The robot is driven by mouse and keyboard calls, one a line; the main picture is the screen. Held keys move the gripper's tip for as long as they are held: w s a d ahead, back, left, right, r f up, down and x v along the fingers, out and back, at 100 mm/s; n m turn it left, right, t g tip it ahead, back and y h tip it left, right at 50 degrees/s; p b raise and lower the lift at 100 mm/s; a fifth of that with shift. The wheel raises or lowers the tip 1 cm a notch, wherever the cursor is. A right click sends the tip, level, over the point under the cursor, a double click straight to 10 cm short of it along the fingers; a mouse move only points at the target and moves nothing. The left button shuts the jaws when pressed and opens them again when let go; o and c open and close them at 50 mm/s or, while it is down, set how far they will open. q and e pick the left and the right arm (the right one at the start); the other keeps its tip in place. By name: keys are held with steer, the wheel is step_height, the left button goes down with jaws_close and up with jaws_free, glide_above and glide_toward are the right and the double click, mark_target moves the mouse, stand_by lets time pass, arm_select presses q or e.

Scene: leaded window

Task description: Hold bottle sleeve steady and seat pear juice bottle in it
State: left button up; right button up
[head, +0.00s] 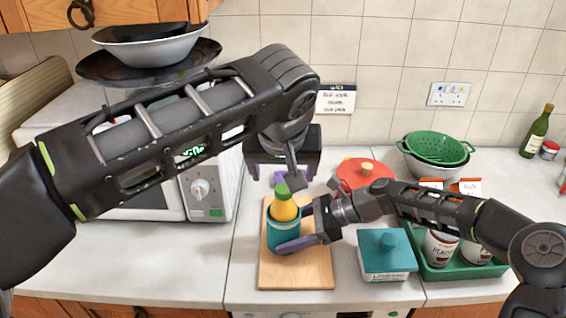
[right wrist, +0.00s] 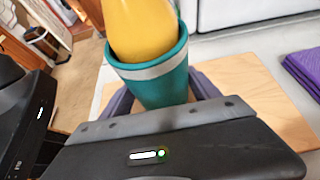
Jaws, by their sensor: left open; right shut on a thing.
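The pear juice bottle (head: 284,208), yellow with a green cap, stands about upright with its lower part inside the teal bottle sleeve (head: 283,240). The sleeve has a pale band near its rim and stands on a wooden board (head: 308,272). In the right wrist view the bottle (right wrist: 146,28) rises from the sleeve (right wrist: 160,88); its base is hidden inside. My right gripper (head: 292,228) is shut on the sleeve from the right. My left gripper (head: 284,170) is open and empty, above and behind the bottle cap, apart from it.
A microwave (head: 200,190) stands left of the board. A red lidded pot (head: 364,172), a teal box (head: 387,256) and a green tray (head: 460,270) with cans stand to the right. A green colander (head: 437,148) sits at the back. The front left counter is clear.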

steer(key=o, duration=1.1)
steer(key=shift+c, duration=0.2)
steer(key=shift+d+r, duration=0.1)
steer(key=v, duration=1.1)
steer(key=shift+d, duration=0.35)
steer(key=shift+r, duration=0.25)
